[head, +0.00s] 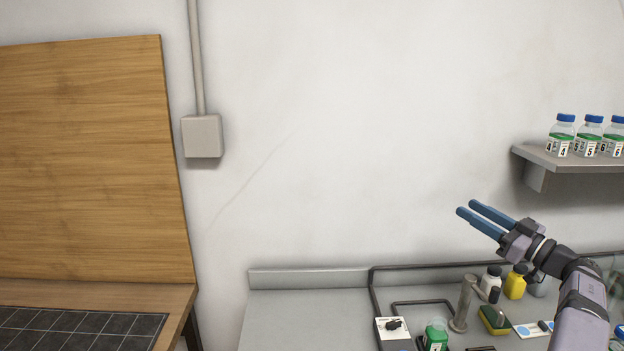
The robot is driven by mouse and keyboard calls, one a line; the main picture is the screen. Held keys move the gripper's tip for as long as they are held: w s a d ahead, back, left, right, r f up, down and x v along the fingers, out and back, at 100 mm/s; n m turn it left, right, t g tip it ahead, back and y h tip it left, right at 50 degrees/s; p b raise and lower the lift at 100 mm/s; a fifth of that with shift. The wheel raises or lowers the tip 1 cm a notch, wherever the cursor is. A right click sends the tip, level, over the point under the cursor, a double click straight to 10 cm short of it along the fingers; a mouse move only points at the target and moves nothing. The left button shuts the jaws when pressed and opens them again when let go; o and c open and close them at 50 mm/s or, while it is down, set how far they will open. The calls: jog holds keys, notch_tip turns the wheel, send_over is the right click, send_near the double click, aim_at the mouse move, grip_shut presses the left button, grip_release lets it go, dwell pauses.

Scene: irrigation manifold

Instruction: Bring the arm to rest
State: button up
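My gripper (468,208) is at the right in the head view, raised in front of the bare wall and above the grey bench (300,318). Its two blue fingers point to the upper left. A narrow gap shows between them, and they hold nothing. The arm reaches in from the lower right corner. The gripper touches nothing that I can see.
A shelf (575,164) with numbered, blue-capped bottles (563,139) is at the right. Below my arm stand a grey post (464,304), a yellow bottle (514,284), a white bottle (490,279) and a green-labelled bottle (435,337). The bench's left part is clear.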

jog(key=w+a+r+m+t+h+p, duration=0.1)
jog(key=w+a+r+m+t+h, duration=0.15)
jog(key=w+m+h, duration=0.7)
jog(key=s+a+f+g+h+p, duration=0.1)
jog(key=s+a+f+g+h, duration=0.1)
jog(key=s+a+f+g, duration=0.45)
jog(key=s+a+f+g+h, duration=0.2)
jog(key=s+a+f+h, duration=0.1)
jog(key=s+f, duration=0.6)
jog(key=s+a+f+g+y, duration=0.1)
jog(key=s+a+f+g, duration=0.2)
jog(key=s, duration=0.8)
jog(key=s+a+f+n+g+y+p, duration=0.1)
jog(key=s+a+f+g, duration=0.3)
jog(key=s, duration=0.8)
jog(key=s+a+f+n+g+y, duration=0.1)
jog(key=s+a+f+g, duration=0.2)
jog(key=s+a+f, duration=0.4)
jog(key=shift+s+a+f+g, duration=0.15)
jog(key=shift+s+a, duration=0.15)
jog(key=shift+s, duration=0.85)
jog(key=shift+s+a+g, duration=0.15)
jog(key=shift+s+a, duration=0.1)
jog(key=shift+s, duration=0.9)
